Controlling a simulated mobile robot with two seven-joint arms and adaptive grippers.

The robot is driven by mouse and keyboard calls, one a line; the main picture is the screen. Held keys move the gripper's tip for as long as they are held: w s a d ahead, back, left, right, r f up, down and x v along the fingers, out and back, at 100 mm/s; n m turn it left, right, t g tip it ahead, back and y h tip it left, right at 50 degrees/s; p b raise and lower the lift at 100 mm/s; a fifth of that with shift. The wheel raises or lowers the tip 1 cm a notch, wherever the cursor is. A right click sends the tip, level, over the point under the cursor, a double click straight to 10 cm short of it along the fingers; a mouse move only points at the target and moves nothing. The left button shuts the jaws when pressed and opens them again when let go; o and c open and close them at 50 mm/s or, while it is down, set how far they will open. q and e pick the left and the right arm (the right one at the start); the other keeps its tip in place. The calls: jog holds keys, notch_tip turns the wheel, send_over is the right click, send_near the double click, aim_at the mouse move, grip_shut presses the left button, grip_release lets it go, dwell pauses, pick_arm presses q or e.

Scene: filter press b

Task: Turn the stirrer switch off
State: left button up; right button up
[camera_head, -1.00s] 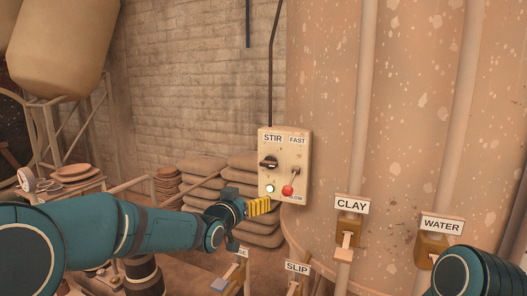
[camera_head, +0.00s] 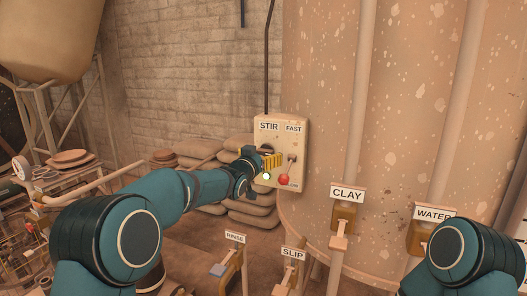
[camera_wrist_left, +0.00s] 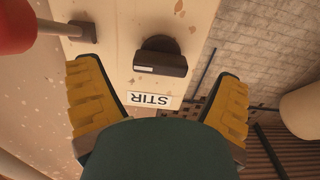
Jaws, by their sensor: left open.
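The stirrer switch is a black rotary knob under the STIR label (camera_head: 268,127) on a cream control box (camera_head: 299,150). In the head view my left gripper (camera_head: 271,160) is in front of the knob and hides most of it. In the left wrist view the knob (camera_wrist_left: 161,58) shows whole, with a pale mark on its bar, between and beyond the yellow-padded fingers. My left gripper (camera_wrist_left: 158,75) is open, with nothing held. Whether a finger touches the box cannot be told. My right gripper is out of view.
A red-balled speed lever (camera_head: 284,180) is close beside the left gripper, and a lit lamp (camera_head: 267,176) is just below it. CLAY (camera_head: 347,194), WATER (camera_head: 433,213), SLIP (camera_head: 292,254) and RINSE (camera_head: 235,237) levers stand lower. Stacked sacks (camera_head: 250,213) lie behind my arm.

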pick_arm(q)
jog(key=shift+x, duration=1)
jog(key=c, duration=1.2)
